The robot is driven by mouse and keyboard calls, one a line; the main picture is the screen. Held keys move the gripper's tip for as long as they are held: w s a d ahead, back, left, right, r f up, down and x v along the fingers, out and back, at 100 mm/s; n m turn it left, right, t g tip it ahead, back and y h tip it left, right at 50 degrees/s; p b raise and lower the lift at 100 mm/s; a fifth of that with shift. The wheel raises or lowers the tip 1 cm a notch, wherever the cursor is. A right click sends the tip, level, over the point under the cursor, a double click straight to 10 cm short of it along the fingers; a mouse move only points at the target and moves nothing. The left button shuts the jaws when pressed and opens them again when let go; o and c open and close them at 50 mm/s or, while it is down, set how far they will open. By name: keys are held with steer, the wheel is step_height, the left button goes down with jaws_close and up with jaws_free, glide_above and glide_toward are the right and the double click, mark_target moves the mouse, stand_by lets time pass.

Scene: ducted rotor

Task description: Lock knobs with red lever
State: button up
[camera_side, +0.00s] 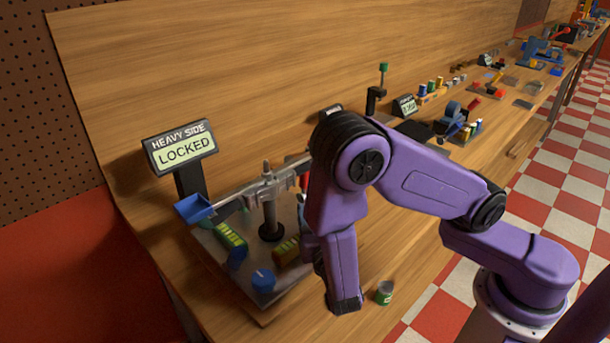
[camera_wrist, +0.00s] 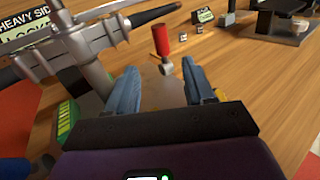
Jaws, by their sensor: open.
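The red lever (camera_wrist: 160,40) stands upright in the wrist view, with a short metal stem below its red grip. A sliver of red (camera_side: 304,181) shows beside my arm in the side view. My gripper (camera_wrist: 159,67) is open, its two blue fingers apart and empty. The lever appears beyond and between the fingertips; I cannot tell how far off. The display (camera_side: 181,147) reads "HEAVY SIDE LOCKED".
A grey metal balance beam (camera_side: 270,188) on a dark post, with a blue tray (camera_side: 193,208) at its left end, stands over the plate. Yellow-green blocks (camera_side: 231,237) lie below. A small green can (camera_side: 384,293) stands near the bench's front edge. Other devices line the bench at right.

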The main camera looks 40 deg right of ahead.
mark_target(305, 175)
steer(key=x, duration=1.4)
steer(key=shift+r, duration=0.1)
